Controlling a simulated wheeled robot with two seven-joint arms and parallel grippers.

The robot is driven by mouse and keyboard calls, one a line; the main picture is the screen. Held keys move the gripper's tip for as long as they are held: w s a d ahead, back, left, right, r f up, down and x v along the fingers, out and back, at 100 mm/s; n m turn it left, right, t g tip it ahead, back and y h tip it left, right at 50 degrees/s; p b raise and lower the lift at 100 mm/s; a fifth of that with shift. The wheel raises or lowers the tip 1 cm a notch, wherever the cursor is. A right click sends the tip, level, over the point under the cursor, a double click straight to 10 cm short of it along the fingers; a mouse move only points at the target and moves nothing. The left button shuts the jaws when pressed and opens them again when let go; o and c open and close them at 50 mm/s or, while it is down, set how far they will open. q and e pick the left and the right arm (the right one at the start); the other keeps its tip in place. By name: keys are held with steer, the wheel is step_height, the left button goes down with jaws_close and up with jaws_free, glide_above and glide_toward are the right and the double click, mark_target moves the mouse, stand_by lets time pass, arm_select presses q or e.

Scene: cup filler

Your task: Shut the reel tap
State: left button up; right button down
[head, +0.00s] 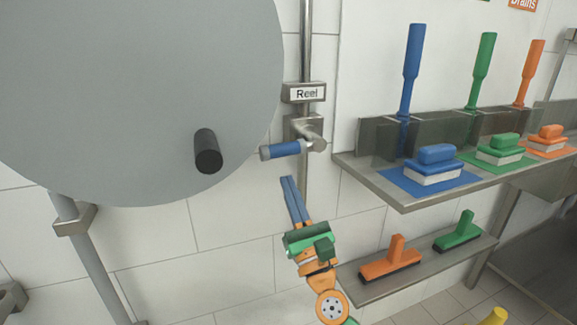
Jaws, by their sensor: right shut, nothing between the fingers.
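The reel tap (306,132) is a metal valve on a vertical pipe, under a sign (306,92) reading "Reel". Its blue lever handle (284,149) points left, roughly level and across the pipe. My right gripper (287,181) comes up from below with its blue fingers together and empty. Its tips appear just under the lever; I cannot tell whether they touch it. My left gripper is not in view.
A large grey reel disc (130,90) with a black knob (208,151) fills the upper left. A steel shelf (400,200) with coloured brushes stands at the right. A lower shelf (395,287) holds more brushes. White tiled wall lies open below the reel.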

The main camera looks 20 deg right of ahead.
mark_target(282, 150)
arm_select(q)
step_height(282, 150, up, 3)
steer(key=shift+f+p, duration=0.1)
steer(key=shift+p, duration=0.65)
arm_select(e)
steer(key=r, duration=0.3)
steer(key=shift+w+r, duration=0.15)
steer(key=shift+w, duration=0.05)
steer(key=shift+h, duration=0.3)
